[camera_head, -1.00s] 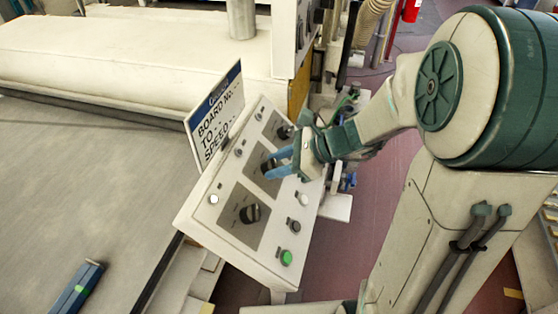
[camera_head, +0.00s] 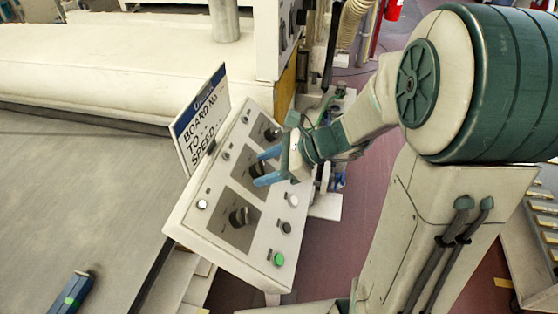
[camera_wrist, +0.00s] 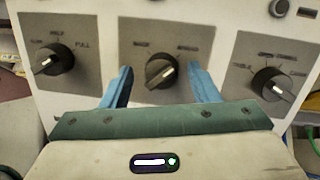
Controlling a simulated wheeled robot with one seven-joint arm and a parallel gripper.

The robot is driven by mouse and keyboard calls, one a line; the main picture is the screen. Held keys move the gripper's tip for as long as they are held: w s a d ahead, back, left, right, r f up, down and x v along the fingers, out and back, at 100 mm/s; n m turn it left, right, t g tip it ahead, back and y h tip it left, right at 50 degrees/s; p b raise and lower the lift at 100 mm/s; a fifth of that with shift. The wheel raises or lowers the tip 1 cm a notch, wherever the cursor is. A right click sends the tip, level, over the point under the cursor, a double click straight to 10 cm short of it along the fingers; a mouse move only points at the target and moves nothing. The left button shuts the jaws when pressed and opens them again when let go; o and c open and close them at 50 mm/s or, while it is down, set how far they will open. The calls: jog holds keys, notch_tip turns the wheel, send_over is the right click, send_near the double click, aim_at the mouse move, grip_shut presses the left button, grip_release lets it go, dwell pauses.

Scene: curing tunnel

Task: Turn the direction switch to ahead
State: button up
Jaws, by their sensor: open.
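The middle rotary switch, probably the direction switch, is a black knob (camera_wrist: 161,72) on a grey plate with two small labels, too blurred to read surely. Its grip bar slants from lower left to upper right in the wrist view. In the head view this knob (camera_head: 256,168) sits mid-panel, partly behind my fingers. My gripper (camera_head: 258,168) is open, its blue fingers reaching over the middle plate. In the wrist view my gripper (camera_wrist: 160,76) has one finger left and one right of the knob, with a gap on each side. Contact is not visible.
Other black knobs flank it on the left (camera_wrist: 53,60) and right (camera_wrist: 271,84) in the wrist view. The sloped control panel (camera_head: 190,228) also carries a green button (camera_head: 278,259) and several small buttons. A sign board (camera_head: 202,118) stands along its left edge.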

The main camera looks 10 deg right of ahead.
jog(key=b+v, duration=0.1)
jog(key=v, duration=1.2)
jog(key=shift+d, duration=0.3)
jog(key=shift+s+a+r, duration=0.1)
jog(key=shift+s, duration=0.05)
jog(key=s+f+n+h, duration=0.1)
jog(key=s+n+h, duration=0.4)
jog(key=n, duration=0.5)
jog(key=s+d+f+n+t+h, duration=0.1)
jog(key=s+f+n+h, duration=0.1)
jog(key=s+n+h, duration=0.3)
jog(key=n, duration=0.4)
jog(key=shift+d+f+n+h, duration=0.15)
jog(key=shift+n+h, duration=0.15)
jog(key=shift+n, duration=0.1)
